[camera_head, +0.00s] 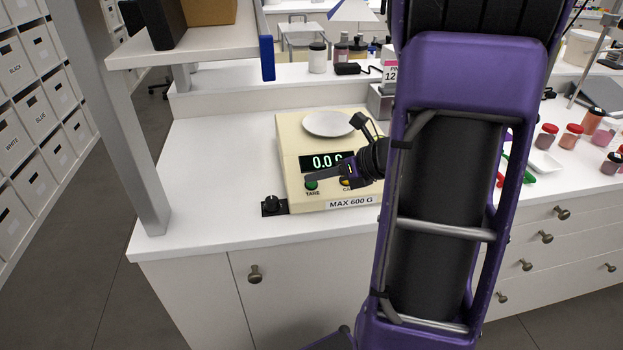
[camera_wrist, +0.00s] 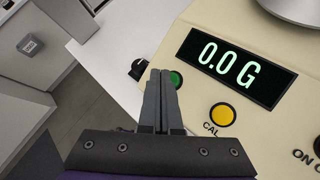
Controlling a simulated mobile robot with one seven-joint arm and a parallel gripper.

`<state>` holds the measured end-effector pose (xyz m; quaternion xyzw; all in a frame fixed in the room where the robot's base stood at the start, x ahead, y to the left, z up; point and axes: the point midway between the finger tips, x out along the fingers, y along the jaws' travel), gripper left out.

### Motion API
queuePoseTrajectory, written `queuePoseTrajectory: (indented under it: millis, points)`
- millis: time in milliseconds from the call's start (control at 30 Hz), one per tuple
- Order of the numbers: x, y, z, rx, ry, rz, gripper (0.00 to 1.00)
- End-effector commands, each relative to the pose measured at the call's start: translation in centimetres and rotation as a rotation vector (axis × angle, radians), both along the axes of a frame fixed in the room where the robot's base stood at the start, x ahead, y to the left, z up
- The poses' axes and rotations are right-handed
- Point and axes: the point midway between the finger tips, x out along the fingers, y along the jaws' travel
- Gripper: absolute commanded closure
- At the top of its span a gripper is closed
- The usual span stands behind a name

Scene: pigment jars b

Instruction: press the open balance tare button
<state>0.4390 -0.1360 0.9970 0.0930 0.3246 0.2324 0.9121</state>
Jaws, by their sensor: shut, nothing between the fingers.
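The cream balance (camera_head: 290,150) stands on the white counter, with a round white pan (camera_head: 330,123) on top. Its display (camera_wrist: 240,68) reads 0.0 G in the wrist view. The green tare button (camera_head: 311,185) is at the front left of the panel, above the label TARE. It also shows in the wrist view (camera_wrist: 177,79), partly hidden by my fingers. My gripper (camera_head: 312,180) is shut and empty, its tips right by the green button. I cannot tell whether they touch it. The yellow CAL button (camera_wrist: 221,115) is right of my fingers in the wrist view.
A grey shelf post (camera_head: 135,130) rises at the left. Jars with red lids (camera_head: 546,136) stand to the right, behind my arm.

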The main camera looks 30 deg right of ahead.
Motion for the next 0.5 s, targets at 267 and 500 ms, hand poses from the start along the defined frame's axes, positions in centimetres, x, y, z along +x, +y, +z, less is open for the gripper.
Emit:
queuePoseTrajectory:
  millis: [267, 500]
  points:
    - [-0.23, 0.05, 0.62, 0.0, 0.0, 0.0, 1.0]
    - [-0.32, 0.07, 1.12, -0.001, -0.001, -0.001, 1.0]
